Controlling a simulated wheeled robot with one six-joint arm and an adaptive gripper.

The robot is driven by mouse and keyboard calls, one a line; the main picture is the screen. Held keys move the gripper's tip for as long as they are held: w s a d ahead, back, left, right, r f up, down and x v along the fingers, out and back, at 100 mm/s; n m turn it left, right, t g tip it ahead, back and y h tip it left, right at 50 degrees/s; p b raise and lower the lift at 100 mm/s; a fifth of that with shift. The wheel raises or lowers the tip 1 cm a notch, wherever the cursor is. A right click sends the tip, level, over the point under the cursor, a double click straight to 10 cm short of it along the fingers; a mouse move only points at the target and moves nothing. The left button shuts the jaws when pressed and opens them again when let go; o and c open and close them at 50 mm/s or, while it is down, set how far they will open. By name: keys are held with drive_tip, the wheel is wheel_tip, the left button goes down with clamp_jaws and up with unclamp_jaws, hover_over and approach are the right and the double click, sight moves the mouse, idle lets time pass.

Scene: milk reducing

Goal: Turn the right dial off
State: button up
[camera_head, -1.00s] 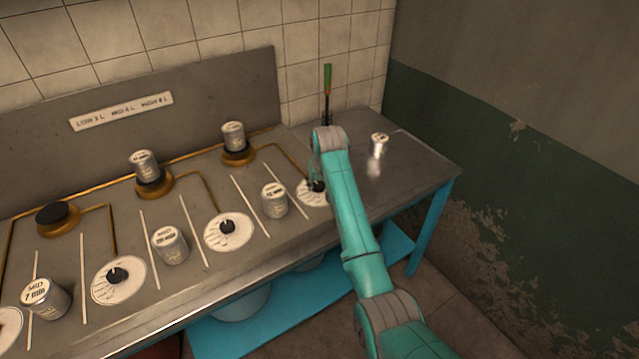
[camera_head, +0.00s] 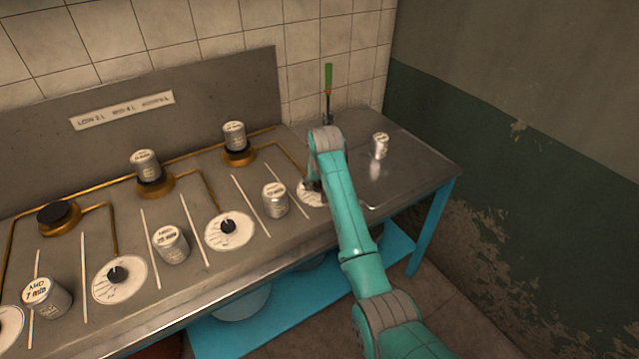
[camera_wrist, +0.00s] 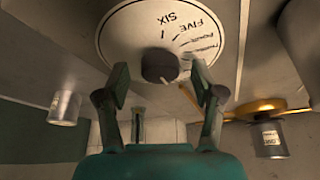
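The right dial is a white disc (camera_head: 309,196) at the right end of the row in the head view. In the wrist view it is a large white dial (camera_wrist: 125,40) with printed words, "SIX" and "FIVE" among them, and a dark round knob (camera_wrist: 159,65). A small pale mark shows on the knob's lower edge. My gripper (camera_wrist: 159,70) is open, with one finger on each side of the knob and a visible gap on both sides. In the head view my gripper (camera_head: 312,186) is over the dial and hides its knob.
A can (camera_head: 275,200) stands left of the right dial, and another can (camera_head: 380,146) stands on the bare counter to the right. A green-handled tool (camera_head: 328,80) stands upright behind my arm. The middle dial (camera_head: 228,231) and left dial (camera_head: 119,279) lie further left.

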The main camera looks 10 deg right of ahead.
drive_tip(key=v, duration=1.2)
idle(0.4)
